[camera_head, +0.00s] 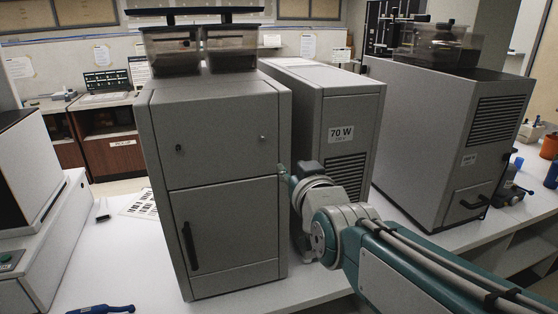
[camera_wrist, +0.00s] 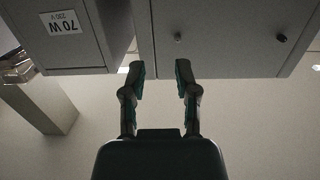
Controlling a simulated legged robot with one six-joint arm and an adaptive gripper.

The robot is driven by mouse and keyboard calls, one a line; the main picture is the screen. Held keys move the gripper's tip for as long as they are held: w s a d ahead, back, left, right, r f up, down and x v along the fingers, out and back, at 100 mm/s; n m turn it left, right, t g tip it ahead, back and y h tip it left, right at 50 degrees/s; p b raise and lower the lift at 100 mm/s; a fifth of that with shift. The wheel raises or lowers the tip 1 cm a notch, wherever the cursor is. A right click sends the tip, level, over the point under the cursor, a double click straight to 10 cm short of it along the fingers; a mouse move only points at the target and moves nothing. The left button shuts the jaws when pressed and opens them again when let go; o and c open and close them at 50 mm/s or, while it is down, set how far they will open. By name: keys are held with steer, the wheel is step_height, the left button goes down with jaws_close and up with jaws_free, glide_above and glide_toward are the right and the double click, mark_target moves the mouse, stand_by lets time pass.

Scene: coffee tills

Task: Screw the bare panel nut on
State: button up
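The grey machine's upper panel (camera_head: 215,120) has two small fittings. The left fitting (camera_head: 179,148) is dark and larger; the right fitting (camera_head: 262,138) is smaller and paler. In the wrist view, which is upside down, the paler fitting (camera_wrist: 178,38) lies just beyond my fingertips and the dark fitting (camera_wrist: 281,38) is to the right. Threads or nuts cannot be made out at this size. My gripper (camera_wrist: 161,76) is open, with nothing between its fingers. In the head view my gripper (camera_head: 284,174) is at the machine's right front edge, below the paler fitting.
A narrower grey machine (camera_head: 345,115) labelled 70 W stands close on the right, behind my wrist. A larger machine (camera_head: 445,140) stands further right. A door handle (camera_head: 190,246) sticks out below the panel. A blue tool (camera_head: 100,309) lies at the counter's front left.

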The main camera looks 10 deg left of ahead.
mark_target(262, 140)
steer(key=shift+y, duration=0.6)
steer(key=w+a, duration=0.2)
steer(key=w+a+r, duration=0.1)
steer(key=w+a, duration=0.4)
steer(key=shift+w+a+r, duration=0.15)
steer(key=shift+w+a, duration=0.2)
steer(key=shift+w, duration=0.1)
steer(key=c, duration=0.3)
steer(key=shift+d+r, duration=0.1)
jaws_close()
